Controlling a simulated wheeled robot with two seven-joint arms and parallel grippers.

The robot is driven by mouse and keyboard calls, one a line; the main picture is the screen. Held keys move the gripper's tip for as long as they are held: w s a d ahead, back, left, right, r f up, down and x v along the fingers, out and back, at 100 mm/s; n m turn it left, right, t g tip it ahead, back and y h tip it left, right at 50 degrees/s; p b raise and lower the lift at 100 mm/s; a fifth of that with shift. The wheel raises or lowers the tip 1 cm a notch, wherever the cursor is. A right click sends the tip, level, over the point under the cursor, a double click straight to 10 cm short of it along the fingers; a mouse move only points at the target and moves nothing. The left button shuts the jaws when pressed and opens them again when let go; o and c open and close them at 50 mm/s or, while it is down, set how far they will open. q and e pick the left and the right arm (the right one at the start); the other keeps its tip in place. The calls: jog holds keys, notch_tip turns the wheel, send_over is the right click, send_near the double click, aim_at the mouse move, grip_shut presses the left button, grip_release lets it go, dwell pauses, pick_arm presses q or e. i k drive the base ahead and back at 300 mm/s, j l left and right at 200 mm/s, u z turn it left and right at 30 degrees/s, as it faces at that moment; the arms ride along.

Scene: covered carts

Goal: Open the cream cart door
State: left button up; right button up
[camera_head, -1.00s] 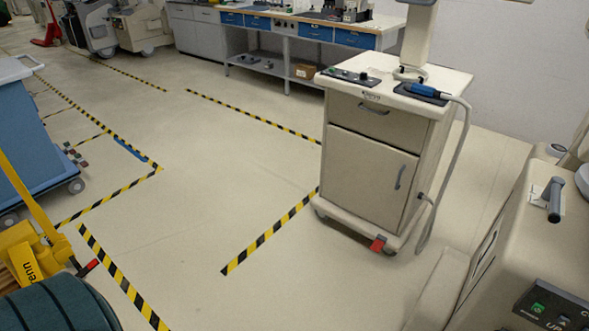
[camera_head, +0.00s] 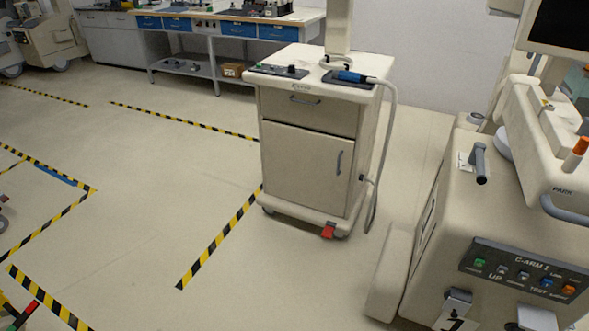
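The cream cart (camera_head: 285,145) stands upright on the floor a little right of the middle. Its door (camera_head: 306,172) is shut, with a grey vertical handle (camera_head: 339,162) near the door's right edge. A drawer (camera_head: 303,104) with a horizontal handle sits above the door and looks closed. A red pedal (camera_head: 328,231) shows at the cart's base. Neither of my grippers is in view.
A C-arm machine (camera_head: 430,255) with a control panel stands close at the right. A workbench (camera_head: 220,22) with blue drawers runs along the back wall. Yellow-black tape (camera_head: 222,238) marks the floor. The floor left of and before the cart is clear.

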aim_at(312, 169)
jog(key=i+z, duration=0.2)
jog(key=i, duration=0.3)
jog(key=i+j+z, duration=0.2)
jog(key=i, duration=0.3)
jog(key=i+j+z, duration=0.2)
jog(key=i, duration=0.3)
jog(key=i+j+z, duration=0.2)
jog(key=i, duration=0.3)
